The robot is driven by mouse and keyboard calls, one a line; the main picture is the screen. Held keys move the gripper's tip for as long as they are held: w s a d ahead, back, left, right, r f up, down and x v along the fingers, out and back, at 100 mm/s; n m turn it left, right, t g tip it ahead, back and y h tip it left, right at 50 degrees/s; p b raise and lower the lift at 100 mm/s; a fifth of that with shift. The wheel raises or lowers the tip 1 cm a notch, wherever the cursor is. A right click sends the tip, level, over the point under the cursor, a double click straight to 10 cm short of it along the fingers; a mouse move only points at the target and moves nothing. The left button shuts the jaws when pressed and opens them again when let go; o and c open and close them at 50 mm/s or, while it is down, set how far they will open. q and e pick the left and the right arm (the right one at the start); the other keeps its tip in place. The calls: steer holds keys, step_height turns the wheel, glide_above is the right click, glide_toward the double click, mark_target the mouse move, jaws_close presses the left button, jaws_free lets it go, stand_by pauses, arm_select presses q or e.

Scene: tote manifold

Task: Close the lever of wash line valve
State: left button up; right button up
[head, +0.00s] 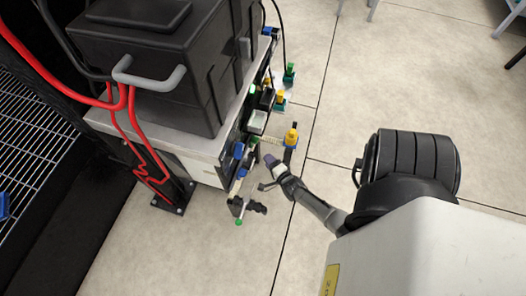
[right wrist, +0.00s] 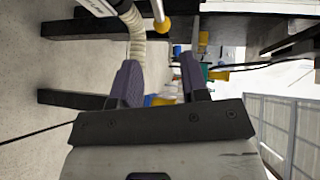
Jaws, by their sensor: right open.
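My right gripper (head: 268,172) is in front of the manifold at the side of the cart, near its lower end. In the right wrist view its two dark fingers (right wrist: 160,82) stand apart, with no object clearly held. Several valves with coloured parts line the manifold: a yellow one with a blue part (head: 291,138), a green and yellow one (head: 280,101) and a green one (head: 289,72). I cannot tell which is the wash line valve, nor its lever's position. In the right wrist view, blue and yellow parts (right wrist: 160,100) show beyond the fingers. My left gripper is not in view.
A large black tote (head: 150,60) with a grey handle stands on the cart (head: 205,165). Red hoses (head: 118,98) hang at its left. A ribbed beige hose (right wrist: 136,38) passes close to a finger. The floor (head: 390,80) right of the manifold is clear.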

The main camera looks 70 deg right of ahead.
steer(key=shift+p+v, duration=0.45)
steer(key=shift+v, duration=1.1)
